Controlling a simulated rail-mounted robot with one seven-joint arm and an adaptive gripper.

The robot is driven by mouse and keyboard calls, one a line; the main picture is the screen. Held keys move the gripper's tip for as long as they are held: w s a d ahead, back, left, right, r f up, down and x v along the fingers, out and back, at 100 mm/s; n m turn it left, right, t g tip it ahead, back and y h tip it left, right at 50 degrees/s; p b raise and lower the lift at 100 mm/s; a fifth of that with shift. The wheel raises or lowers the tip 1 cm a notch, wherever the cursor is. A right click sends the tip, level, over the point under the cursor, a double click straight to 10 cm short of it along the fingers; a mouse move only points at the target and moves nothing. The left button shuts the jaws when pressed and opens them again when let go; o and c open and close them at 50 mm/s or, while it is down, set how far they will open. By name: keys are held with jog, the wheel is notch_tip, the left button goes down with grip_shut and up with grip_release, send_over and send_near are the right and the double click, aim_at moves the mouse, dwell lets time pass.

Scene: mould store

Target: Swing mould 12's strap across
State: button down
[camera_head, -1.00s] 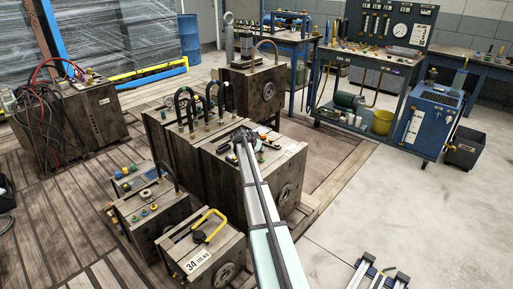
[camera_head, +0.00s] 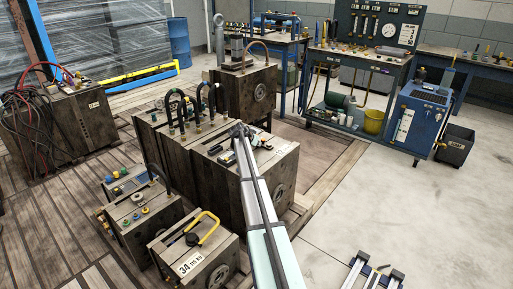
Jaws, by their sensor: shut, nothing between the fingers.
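A large brown mould block (camera_head: 220,190) stands in the centre on the wooden floor, under my arm. My forearm hides part of the top and front.
Black hose loops (camera_head: 190,108) rise from the blocks just left. A smaller mould marked 34 (camera_head: 208,262), with a yellow handle, stands in front. A taller mould (camera_head: 245,95) stands behind. A blue workbench (camera_head: 358,65) and cart (camera_head: 415,120) are at right; the concrete floor between is mostly clear.

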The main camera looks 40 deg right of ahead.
jog(key=shift+w, duration=0.25)
jog(key=shift+r, duration=0.1)
